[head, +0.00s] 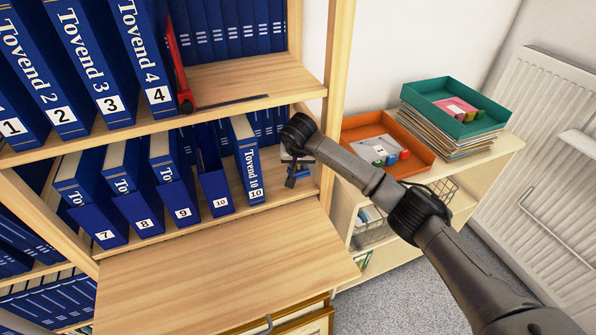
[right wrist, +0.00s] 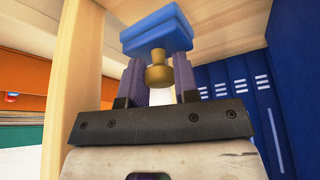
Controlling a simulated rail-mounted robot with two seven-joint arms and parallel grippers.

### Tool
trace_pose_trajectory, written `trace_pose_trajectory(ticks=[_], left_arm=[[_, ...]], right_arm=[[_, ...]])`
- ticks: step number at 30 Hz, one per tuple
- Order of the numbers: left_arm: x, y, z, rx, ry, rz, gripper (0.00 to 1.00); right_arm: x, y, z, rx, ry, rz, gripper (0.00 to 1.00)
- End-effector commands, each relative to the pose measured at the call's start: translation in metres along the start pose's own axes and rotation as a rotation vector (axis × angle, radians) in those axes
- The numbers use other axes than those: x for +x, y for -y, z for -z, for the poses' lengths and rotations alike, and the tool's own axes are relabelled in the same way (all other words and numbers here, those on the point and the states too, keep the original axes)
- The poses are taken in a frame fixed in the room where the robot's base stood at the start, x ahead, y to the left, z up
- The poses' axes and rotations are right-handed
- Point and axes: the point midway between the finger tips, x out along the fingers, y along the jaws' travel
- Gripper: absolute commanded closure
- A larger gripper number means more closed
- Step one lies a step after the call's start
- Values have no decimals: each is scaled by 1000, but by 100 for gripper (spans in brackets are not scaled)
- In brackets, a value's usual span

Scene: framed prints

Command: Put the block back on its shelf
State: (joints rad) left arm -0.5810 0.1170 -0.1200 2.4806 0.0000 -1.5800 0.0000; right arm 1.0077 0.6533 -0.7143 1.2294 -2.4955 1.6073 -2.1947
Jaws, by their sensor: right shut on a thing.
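My right gripper (head: 296,174) is at the right end of the middle bookshelf board (head: 235,222), to the right of the volume "Tovend 10" (head: 248,165). In the right wrist view its fingers (right wrist: 158,75) are shut on the brass knob of a blue block (right wrist: 157,32). The blue body of the block is beyond the fingertips, near a pale wooden upright (right wrist: 80,50). In the head view the block is too small and hidden to make out clearly. I cannot tell whether it touches the board. My left gripper is not in view.
Slipcases 7 to 10 stand left of "Tovend 10"; slipcase 10 (head: 217,192) looks empty. A red bookend (head: 178,60) is on the upper shelf. Orange (head: 422,152) and green (head: 492,108) trays sit on the low unit at right. The wooden ledge (head: 220,265) below is clear.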

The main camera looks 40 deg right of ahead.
Motion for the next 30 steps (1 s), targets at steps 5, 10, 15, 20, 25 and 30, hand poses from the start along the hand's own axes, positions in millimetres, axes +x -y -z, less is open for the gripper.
trace_pose_trajectory(ticks=[5, 10, 15, 20, 25, 30], left_arm=[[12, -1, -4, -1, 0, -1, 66], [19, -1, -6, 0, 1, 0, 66], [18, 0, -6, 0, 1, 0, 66], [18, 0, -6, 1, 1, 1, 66], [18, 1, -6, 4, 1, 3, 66], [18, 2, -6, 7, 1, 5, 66]], right_arm=[[26, 0, -12, -1, 3, 0, 97], [34, 2, -12, 0, 1, 0, 97], [33, 1, -10, -1, 0, -1, 97], [34, 1, -11, -1, 0, -1, 97], [36, 1, -12, -1, 1, -1, 66], [36, 1, -12, -1, 1, -1, 50]])
